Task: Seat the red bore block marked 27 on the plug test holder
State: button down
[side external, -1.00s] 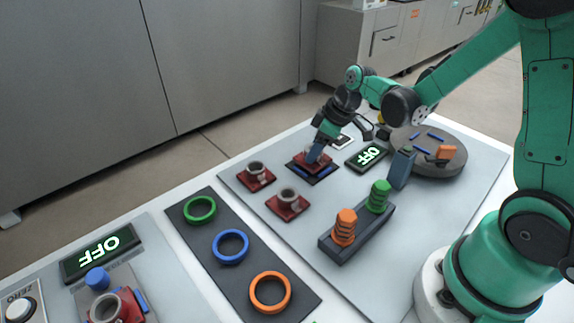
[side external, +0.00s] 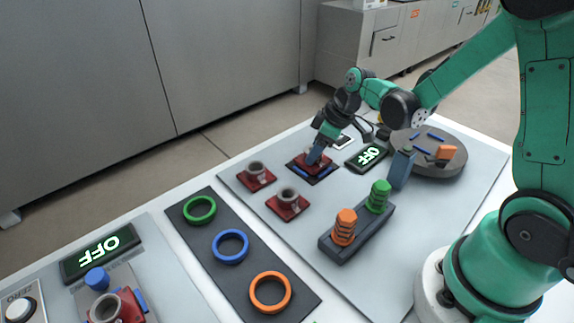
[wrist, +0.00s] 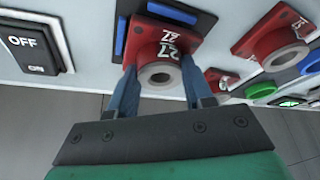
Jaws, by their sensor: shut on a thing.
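The red bore block marked 27 (wrist: 180,48) shows in the wrist view between the two blue fingers of my gripper (wrist: 160,84). Its grey round bore faces the camera. It is over a dark pad with blue strips (wrist: 120,36); whether it rests fully on the pad is hard to tell. In the side external view my gripper (side external: 314,156) is shut on this red block (side external: 325,163), which it partly hides, over the dark pad (side external: 300,169). At the lower left, a fixture with blue parts (side external: 141,299) carries another red block (side external: 129,306).
Two more red bore blocks (side external: 256,176) (side external: 289,204) stand left of the pad. An OFF display (side external: 367,155) is right of it; another (side external: 103,252) is lower left. A strip with green, blue and orange rings (side external: 231,245), a peg rack (side external: 352,238) and a round turntable (side external: 440,165) are nearby.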

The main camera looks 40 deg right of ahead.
jog(key=shift+f, duration=0.35)
dwell(0.7)
grip_release()
dwell(0.3)
jog(key=shift+r, duration=3.55)
jog(key=s+a+r+m+t+h, duration=0.2)
jog(key=s+a+r+m+t, duration=0.1)
jog(key=s, duration=0.5)
jog(key=a+r+m, duration=0.1)
jog(key=a+m, duration=0.1)
jog(key=m, duration=0.1)
jog(key=shift+s+a, duration=0.15)
jog(key=shift+s, duration=0.25)
